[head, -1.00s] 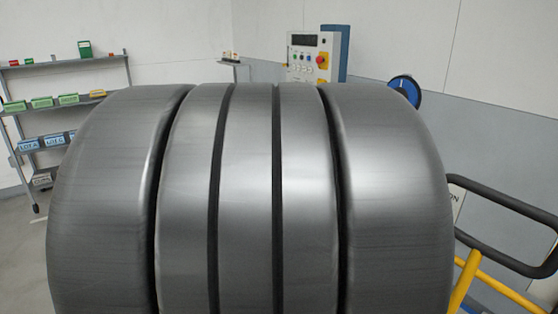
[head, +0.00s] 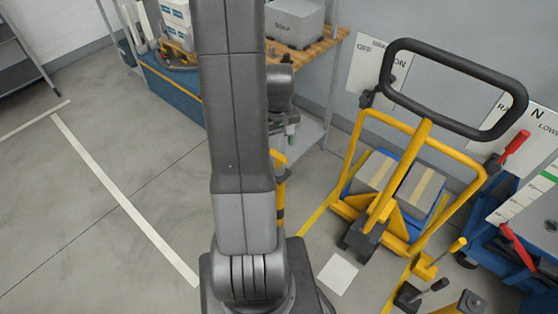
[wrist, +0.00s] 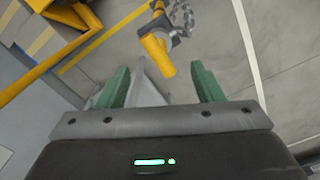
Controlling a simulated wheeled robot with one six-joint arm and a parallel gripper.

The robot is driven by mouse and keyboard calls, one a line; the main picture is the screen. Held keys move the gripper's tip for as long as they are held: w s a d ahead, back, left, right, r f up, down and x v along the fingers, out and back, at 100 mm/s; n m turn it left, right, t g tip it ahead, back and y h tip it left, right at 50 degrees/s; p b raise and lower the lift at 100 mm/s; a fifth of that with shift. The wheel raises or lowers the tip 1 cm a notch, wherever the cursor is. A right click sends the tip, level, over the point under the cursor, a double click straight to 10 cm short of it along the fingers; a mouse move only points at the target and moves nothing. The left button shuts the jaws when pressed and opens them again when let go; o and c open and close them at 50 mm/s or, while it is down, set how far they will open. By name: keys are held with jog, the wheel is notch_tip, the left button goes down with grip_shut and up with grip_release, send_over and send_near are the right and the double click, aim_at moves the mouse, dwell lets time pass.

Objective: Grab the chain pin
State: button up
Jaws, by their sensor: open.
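My gripper (wrist: 160,68) is open in the wrist view, with its two green fingers apart and nothing held between them. A yellow post (wrist: 158,55) shows beyond the fingers, in line with the gap. Grey chain-like links (wrist: 182,18) hang by its upper end. I cannot clearly make out the chain pin among them. In the head view my gripper (head: 291,130) is small and partly hidden behind my own arm. A yellow post (head: 280,190) stands just below it, also partly covered by the arm.
A yellow-framed cart (head: 383,205) with a black handle loop (head: 395,62) carries boxes (head: 398,180) on the right. A wooden-topped shelf (head: 318,40) stands at the back, holding a grey box (head: 296,20). Red-handled levers (head: 514,148) are at far right.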

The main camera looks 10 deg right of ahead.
aim_at(279, 161)
jog(key=shift+w+f, duration=0.15)
jog(key=shift+f, duration=4.65)
jog(key=shift+c, duration=0.4)
jog(key=c, duration=1)
